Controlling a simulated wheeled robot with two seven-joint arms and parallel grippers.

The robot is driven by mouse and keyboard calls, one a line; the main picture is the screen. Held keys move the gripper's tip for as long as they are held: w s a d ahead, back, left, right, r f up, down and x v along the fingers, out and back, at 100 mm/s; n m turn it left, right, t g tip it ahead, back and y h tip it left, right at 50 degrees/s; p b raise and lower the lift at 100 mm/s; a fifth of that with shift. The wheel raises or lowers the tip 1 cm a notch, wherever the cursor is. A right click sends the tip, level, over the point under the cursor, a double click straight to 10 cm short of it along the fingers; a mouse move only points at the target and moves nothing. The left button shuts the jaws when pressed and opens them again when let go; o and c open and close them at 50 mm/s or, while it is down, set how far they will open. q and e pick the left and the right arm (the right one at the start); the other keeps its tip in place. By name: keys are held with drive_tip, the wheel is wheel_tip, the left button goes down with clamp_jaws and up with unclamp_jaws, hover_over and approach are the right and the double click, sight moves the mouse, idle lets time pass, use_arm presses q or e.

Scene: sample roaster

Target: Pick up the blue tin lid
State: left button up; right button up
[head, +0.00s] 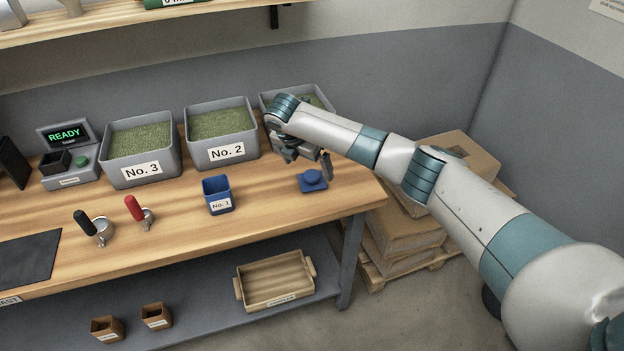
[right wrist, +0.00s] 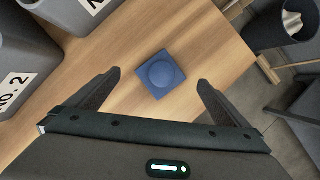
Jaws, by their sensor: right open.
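The blue tin lid (head: 312,181) lies flat on the wooden bench near its right end. It is square with a round knob on top, and it also shows in the right wrist view (right wrist: 160,75). My right gripper (head: 309,160) is above and just behind the lid in the head view. In the right wrist view its fingers (right wrist: 158,82) are open and apart, with the lid between and beyond them, untouched. The open blue tin (head: 219,196) labelled No. 1 stands upright to the left of the lid. My left gripper is not in view.
Grey bins of green beans, No. 3 (head: 143,150) and No. 2 (head: 221,131), stand along the bench's back, with a third partly behind my right arm. Two scoops (head: 100,230) lie left of the tin. A wooden tray (head: 274,281) sits on the lower shelf. Bench around the lid is clear.

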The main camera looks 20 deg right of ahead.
sight(311, 175)
drive_tip(key=shift+f+p, duration=0.35)
drive_tip(key=shift+p, duration=0.05)
drive_tip(key=x, duration=0.1)
drive_tip(key=p+x, duration=0.1)
drive_tip(key=x, duration=0.1)
drive_tip(key=shift+s+f, duration=0.1)
drive_tip(key=shift+s, duration=0.2)
drive_tip(key=shift+p+x, duration=0.35)
drive_tip(key=shift+x, duration=0.4)
drive_tip(key=c, duration=0.9)
